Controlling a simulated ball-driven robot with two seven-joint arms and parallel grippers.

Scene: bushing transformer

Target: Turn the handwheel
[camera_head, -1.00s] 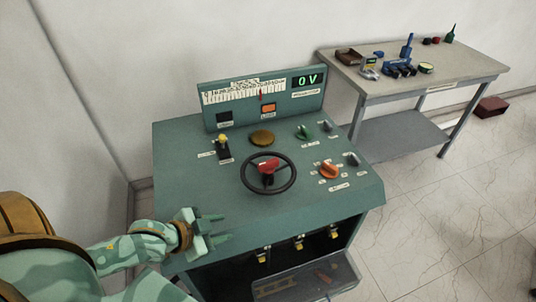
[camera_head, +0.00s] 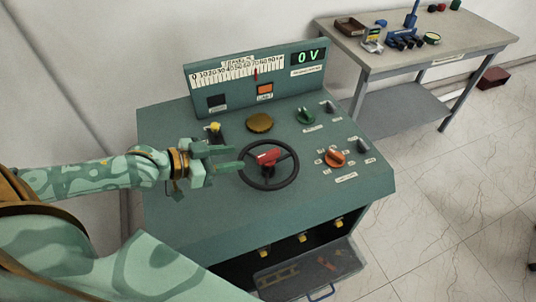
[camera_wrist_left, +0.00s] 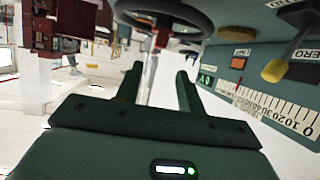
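The handwheel (camera_head: 294,172) is a black ring with a red hub (camera_head: 268,157), on the sloping top of the green control console (camera_head: 200,225). My left gripper (camera_head: 238,158) comes in from the left, with its green fingers at the wheel's left rim. The fingers are apart and nothing shows between them. My right gripper is not in view.
A yellow-tipped lever (camera_head: 215,127) is close behind my left gripper. A brass knob (camera_head: 260,122), a green knob (camera_head: 305,116) and an orange knob (camera_head: 334,158) surround the wheel. The display (camera_head: 308,56) reads 0 V. A side table (camera_head: 460,55) holds tools.

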